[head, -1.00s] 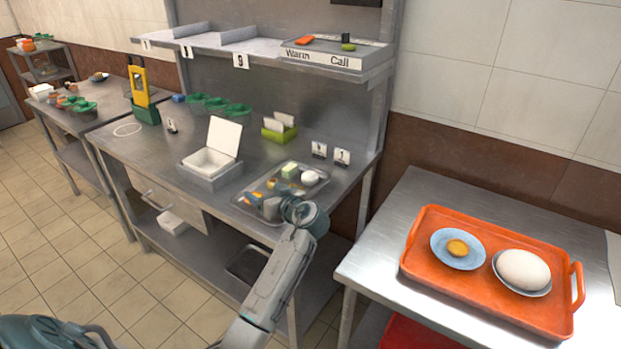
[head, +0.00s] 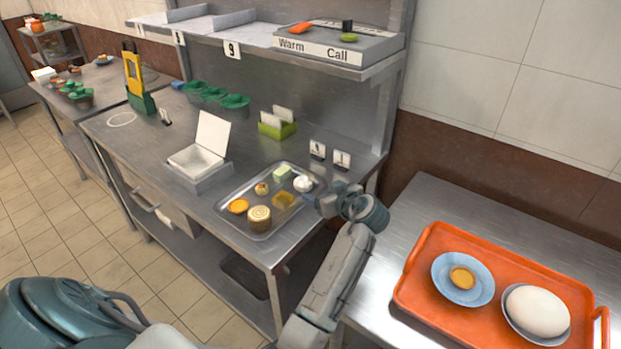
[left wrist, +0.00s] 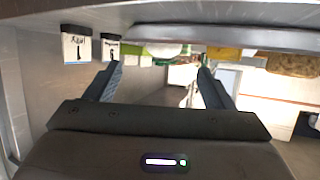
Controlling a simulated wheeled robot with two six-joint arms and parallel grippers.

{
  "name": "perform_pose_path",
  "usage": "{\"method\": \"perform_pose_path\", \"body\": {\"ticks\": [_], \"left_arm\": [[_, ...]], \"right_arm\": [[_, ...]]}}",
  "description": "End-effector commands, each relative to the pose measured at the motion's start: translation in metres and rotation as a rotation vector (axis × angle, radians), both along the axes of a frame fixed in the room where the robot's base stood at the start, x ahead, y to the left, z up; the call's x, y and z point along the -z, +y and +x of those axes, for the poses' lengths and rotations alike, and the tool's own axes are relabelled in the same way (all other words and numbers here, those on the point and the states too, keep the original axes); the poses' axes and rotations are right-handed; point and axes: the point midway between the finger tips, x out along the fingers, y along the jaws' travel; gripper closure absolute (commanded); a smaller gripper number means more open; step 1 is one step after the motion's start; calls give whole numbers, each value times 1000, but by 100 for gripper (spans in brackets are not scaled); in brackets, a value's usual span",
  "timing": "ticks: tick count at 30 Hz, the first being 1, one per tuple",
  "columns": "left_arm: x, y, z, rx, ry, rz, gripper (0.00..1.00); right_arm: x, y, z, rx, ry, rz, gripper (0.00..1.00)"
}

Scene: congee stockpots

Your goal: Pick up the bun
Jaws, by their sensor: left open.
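A small white round bun (head: 303,184) sits at the back right corner of the metal tray (head: 228,222) on the steel counter. My left gripper (head: 322,203) is at the tray's right edge, just right of the bun, partly hidden by its own wrist. In the left wrist view, which is upside down, the left gripper (left wrist: 157,84) is open with nothing between its fingers. The white bun (left wrist: 163,50) shows beyond them, roughly in line with the gap. My right gripper is not in view.
An orange tray (head: 420,283) with two plates is on the right table.

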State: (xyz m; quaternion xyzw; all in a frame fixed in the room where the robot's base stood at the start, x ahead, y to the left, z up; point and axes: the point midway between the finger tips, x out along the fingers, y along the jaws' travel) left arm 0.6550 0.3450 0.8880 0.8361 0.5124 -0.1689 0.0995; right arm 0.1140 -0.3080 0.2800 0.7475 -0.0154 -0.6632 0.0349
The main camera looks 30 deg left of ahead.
Motion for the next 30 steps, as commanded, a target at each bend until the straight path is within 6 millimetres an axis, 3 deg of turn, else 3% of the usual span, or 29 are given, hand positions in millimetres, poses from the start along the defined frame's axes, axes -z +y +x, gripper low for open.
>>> {"method": "perform_pose_path", "body": {"ticks": [6, 11, 21, 30], "left_arm": [[10, 30, 14, -2, 1, 4, 24], [15, 40, 19, -1, 0, 1, 24], [31, 76, 38, -1, 1, 3, 24], [37, 81, 40, -2, 1, -1, 24]], "right_arm": [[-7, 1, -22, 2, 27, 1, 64], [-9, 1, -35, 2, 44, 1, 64], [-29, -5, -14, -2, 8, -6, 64], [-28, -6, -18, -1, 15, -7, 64]]}}
